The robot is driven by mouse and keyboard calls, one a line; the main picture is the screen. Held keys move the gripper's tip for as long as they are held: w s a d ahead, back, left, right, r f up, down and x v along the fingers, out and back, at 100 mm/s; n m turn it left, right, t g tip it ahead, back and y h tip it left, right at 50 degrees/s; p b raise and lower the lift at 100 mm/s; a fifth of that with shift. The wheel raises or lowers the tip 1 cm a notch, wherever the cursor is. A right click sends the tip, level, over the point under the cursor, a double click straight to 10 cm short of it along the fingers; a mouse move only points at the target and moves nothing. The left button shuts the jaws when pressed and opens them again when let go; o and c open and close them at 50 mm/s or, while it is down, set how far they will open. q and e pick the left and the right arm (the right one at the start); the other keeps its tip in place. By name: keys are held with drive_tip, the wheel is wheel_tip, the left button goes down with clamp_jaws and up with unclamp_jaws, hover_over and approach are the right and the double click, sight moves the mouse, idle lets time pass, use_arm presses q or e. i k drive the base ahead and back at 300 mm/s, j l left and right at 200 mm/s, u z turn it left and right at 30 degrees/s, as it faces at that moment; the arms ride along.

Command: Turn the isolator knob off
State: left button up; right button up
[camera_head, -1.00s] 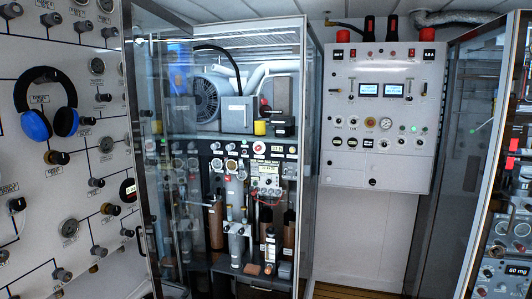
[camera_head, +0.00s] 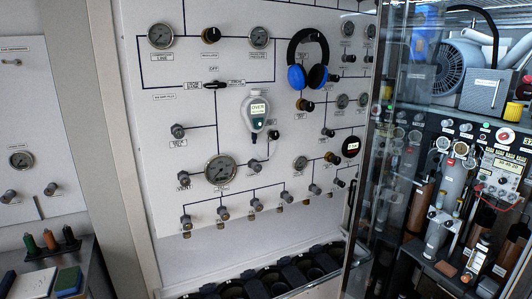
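The white fill panel (camera_head: 150,190) stands in the middle of the head view, with several knobs and gauges joined by black lines. Which knob is the isolator is hard to tell, since most labels are too small to read. A black lever-shaped knob (camera_head: 216,85) sits under an "OFF" label, its handle lying roughly level, with a label on each side. A round black knob (camera_head: 210,35) sits above it between two gauges. A grey knob (camera_head: 178,131) with a small label is lower left. Neither of my grippers is in view.
Blue-and-black headphones (camera_head: 318,76) hang on the panel. A handheld meter (camera_head: 257,112) is mounted near its middle. A glass-sided cabinet (camera_head: 372,150) stands close on the right. A dark slotted trough (camera_head: 270,283) runs below. A bench (camera_head: 75,262) with small bottles is at lower left.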

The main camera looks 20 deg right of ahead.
sight(503, 136)
drive_tip(key=k+l+u, duration=0.1)
drive_tip(key=l, duration=5.15)
